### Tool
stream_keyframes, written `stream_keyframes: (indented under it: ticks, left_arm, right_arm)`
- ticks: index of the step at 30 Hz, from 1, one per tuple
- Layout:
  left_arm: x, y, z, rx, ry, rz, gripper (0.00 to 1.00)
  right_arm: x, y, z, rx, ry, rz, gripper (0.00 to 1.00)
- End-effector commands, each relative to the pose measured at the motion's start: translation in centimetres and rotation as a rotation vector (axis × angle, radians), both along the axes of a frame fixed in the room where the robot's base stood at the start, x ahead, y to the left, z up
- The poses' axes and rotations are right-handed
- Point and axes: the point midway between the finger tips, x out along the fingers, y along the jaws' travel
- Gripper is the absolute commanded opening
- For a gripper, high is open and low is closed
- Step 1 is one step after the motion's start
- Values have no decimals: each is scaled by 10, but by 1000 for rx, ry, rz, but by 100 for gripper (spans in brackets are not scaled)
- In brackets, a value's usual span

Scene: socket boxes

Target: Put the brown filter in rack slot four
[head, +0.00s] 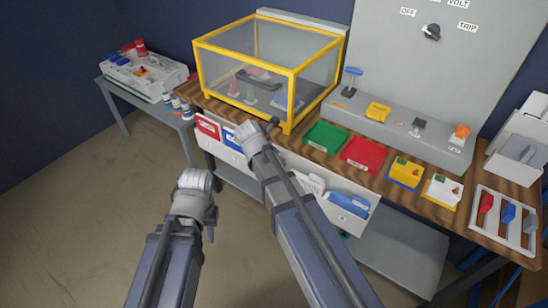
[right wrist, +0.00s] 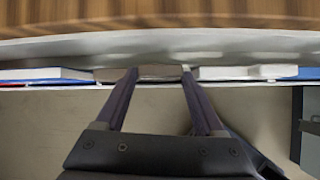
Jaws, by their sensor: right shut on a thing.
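In the right wrist view my right gripper (right wrist: 159,73) is shut on a flat brown piece (right wrist: 160,71), which appears to be the brown filter. It is level with a row of flat pieces in a white front holder under the table edge. In the head view that holder (head: 285,172) shows red (head: 208,126), blue (head: 232,136), white (head: 311,182) and blue (head: 349,202) pieces. My right arm hides its middle and the right gripper's tips. My left gripper (head: 208,232) is low, left of the right arm, apart from the table; its fingers are unclear.
A yellow-framed clear box (head: 268,66) stands on the wooden table (head: 463,212). Green (head: 325,138) and red (head: 366,154) trays lie right of it. Floor at the left is clear.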

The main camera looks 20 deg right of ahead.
Motion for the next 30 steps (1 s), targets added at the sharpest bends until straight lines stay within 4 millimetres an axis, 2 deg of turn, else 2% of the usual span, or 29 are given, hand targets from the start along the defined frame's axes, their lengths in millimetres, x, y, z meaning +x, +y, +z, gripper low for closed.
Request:
stream_keyframes:
  ticks: [2, 3, 10, 11, 22, 30]
  left_arm:
    - [0, 0, 1, 0, 0, 0, 27]
    - [0, 0, 1, 0, 0, 0, 27]
    - [0, 0, 1, 0, 0, 0, 27]
    - [0, 0, 1, 0, 0, 0, 27]
    - [0, 0, 5, 0, 0, -1, 27]
    - [0, 0, 30, 0, 0, 0, 27]
  right_arm:
    - [0, 0, 1, 0, 0, 0, 22]
    - [0, 0, 1, 0, 0, 0, 72]
    - [0, 0, 1, 0, 0, 0, 98]
    - [0, 0, 1, 0, 0, 0, 100]
    - [-1, 1, 5, 0, 0, 0, 100]
    - [-10, 12, 30, 0, 0, 1, 100]
